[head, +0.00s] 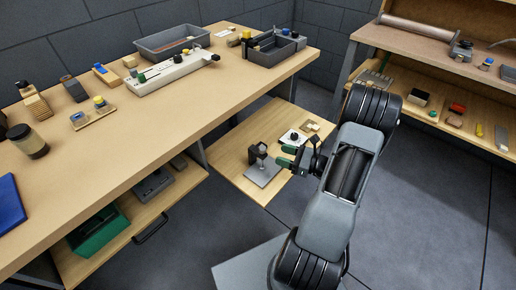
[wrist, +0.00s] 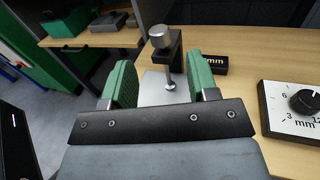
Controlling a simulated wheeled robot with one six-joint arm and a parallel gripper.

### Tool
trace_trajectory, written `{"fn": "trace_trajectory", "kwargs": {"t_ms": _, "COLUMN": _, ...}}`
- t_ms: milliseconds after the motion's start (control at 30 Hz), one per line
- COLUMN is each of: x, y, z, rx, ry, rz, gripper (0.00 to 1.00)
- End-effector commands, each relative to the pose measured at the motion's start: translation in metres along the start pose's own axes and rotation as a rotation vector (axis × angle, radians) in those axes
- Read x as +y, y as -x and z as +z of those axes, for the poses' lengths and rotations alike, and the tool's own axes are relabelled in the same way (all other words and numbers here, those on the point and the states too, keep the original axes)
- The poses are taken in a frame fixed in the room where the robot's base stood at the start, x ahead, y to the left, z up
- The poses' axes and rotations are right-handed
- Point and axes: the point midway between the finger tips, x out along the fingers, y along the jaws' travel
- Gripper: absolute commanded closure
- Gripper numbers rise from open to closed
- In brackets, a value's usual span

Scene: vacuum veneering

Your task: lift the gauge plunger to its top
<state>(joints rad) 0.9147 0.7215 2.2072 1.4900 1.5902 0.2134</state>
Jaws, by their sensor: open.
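The gauge stands on a light metal base plate (head: 262,172) on a low wooden shelf. Its plunger has a silver round knob (wrist: 160,36) on top and a thin stem ending in a small round foot (wrist: 170,87) close to the plate. The dark gauge post (wrist: 175,52) rises behind the plunger. My gripper (wrist: 158,82) is open, its two green-padded fingers apart, one on each side of the plunger in the wrist view. In the head view my gripper (head: 287,157) is just right of the gauge. Whether a finger touches the plunger cannot be told.
A white dial panel marked "mm" with a black knob (wrist: 304,101) lies right of the gauge; a small dark "mm" block (wrist: 216,64) sits behind. The workbench (head: 110,130) is above and left. A green bin (head: 98,230) stands on its lower shelf.

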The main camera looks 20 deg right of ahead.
Motion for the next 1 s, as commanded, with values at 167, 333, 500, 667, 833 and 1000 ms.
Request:
{"fn": "trace_trajectory", "kwargs": {"t_ms": 167, "x": 0.001, "y": -0.038, "z": -0.001, "rx": 0.001, "ry": 0.001, "rz": 0.007, "gripper": 0.46}}
{"fn": "trace_trajectory", "kwargs": {"t_ms": 333, "x": 0.002, "y": -0.067, "z": 0.000, "rx": 0.001, "ry": 0.001, "rz": 0.007, "gripper": 0.46}}
{"fn": "trace_trajectory", "kwargs": {"t_ms": 500, "x": 0.001, "y": -0.088, "z": 0.000, "rx": 0.002, "ry": 0.002, "rz": 0.006, "gripper": 0.46}}
{"fn": "trace_trajectory", "kwargs": {"t_ms": 667, "x": 0.001, "y": -0.099, "z": 0.000, "rx": 0.002, "ry": 0.002, "rz": 0.004, "gripper": 0.46}}
{"fn": "trace_trajectory", "kwargs": {"t_ms": 833, "x": 0.001, "y": -0.102, "z": 0.000, "rx": 0.001, "ry": 0.001, "rz": 0.003, "gripper": 0.46}}
{"fn": "trace_trajectory", "kwargs": {"t_ms": 1000, "x": 0.001, "y": -0.102, "z": 0.000, "rx": 0.002, "ry": 0.001, "rz": 0.003, "gripper": 0.46}}
